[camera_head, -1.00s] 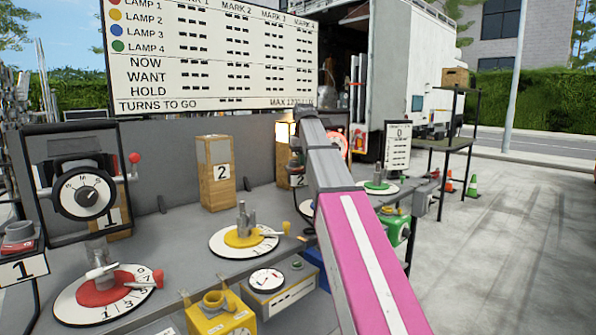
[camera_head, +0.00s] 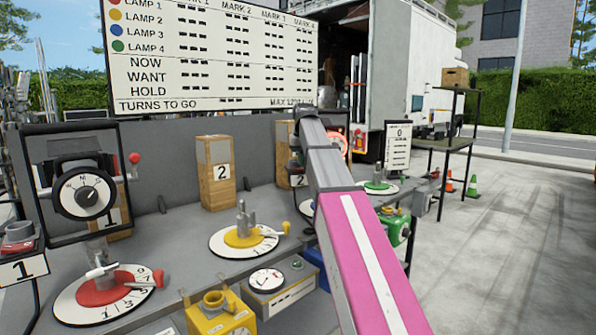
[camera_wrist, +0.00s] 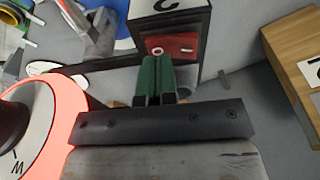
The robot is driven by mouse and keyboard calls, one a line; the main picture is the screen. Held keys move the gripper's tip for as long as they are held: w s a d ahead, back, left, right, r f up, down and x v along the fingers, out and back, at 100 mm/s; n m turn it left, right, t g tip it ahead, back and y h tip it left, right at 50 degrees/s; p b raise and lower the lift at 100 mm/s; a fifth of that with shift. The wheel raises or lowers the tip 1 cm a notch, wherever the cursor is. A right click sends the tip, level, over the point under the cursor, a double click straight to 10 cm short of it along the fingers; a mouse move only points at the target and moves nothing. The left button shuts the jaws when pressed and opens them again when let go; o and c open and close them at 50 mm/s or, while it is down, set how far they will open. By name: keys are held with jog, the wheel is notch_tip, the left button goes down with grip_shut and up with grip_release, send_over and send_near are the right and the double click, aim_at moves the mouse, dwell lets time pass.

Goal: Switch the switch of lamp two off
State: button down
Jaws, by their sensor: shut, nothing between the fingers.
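In the wrist view my gripper (camera_wrist: 153,98) is shut, its green fingertips together and empty. The tips lie just in front of a dark box (camera_wrist: 196,22) and appear to overlap the lower edge of its red switch panel (camera_wrist: 172,46); I cannot tell whether they touch. A small white ring shows at the panel's left. The box's white label is cut off and its figure is not clearly readable. In the head view my gripper is hidden behind my arm. A tan box (camera_head: 284,134), partly hidden by my arm, shows no glow.
In the wrist view a wooden block (camera_wrist: 300,65) stands at right and a red-rimmed dial (camera_wrist: 42,125) at lower left.

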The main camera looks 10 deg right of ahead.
aim_at(302, 169)
jog(key=shift+r, duration=3.05)
